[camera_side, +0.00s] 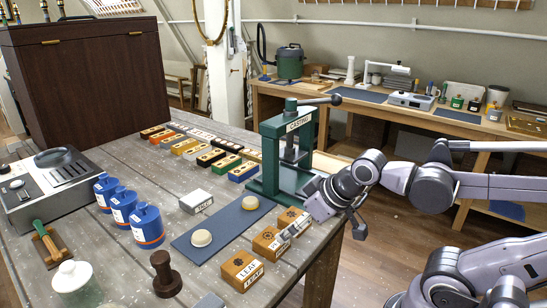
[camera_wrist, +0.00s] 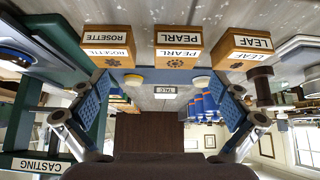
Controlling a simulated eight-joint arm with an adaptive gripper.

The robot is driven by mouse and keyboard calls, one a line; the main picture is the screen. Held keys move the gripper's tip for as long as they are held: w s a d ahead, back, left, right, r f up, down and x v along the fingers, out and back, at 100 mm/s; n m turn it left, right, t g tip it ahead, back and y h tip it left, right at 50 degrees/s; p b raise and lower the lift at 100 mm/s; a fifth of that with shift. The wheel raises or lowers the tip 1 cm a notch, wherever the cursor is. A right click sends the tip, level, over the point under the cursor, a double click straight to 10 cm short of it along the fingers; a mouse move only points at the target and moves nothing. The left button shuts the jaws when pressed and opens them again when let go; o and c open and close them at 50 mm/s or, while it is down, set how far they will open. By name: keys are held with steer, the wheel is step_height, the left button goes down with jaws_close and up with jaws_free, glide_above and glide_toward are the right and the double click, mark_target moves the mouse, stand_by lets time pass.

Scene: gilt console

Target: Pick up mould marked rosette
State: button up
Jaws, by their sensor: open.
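The mould marked rosette (camera_wrist: 107,50) is a wooden block with a white label reading ROSETTE, at the upper left of the wrist view. In the side view, the block at the far end of the row of three (camera_side: 290,219), beside my gripper, appears to be this mould; its label is not readable there. The pearl mould (camera_wrist: 178,54) is in the middle and the leaf mould (camera_wrist: 243,50) at the right of the wrist view. My gripper (camera_wrist: 161,103) is open and empty, its blue-padded fingers wide apart. It is not around any mould.
A green casting press (camera_side: 268,150) stands behind the rosette end of the row. A blue mat (camera_side: 222,228) with two pale round pieces lies beside the moulds. Blue canisters (camera_side: 147,225), a dark stamp (camera_side: 165,274) and a grey block marked TALC (camera_side: 196,201) are farther left.

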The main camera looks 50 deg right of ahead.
stand_by(0.3)
steer(key=shift+c, duration=1.2)
steer(key=w+r+m+g, duration=0.1)
steer(key=m+g, duration=0.1)
steer(key=m, duration=0.2)
steer(key=m+g+h, duration=0.5)
steer(key=m, duration=0.9)
glide_toward(295, 216)
steer(key=shift+y, duration=0.3)
steer(key=shift+d+x, duration=0.15)
steer(key=shift+x, duration=2.4)
steer(key=shift+d+x, duration=0.15)
steer(key=shift+x, duration=2.4)
steer(key=shift+r, duration=0.15)
steer(key=c, duration=1.3)
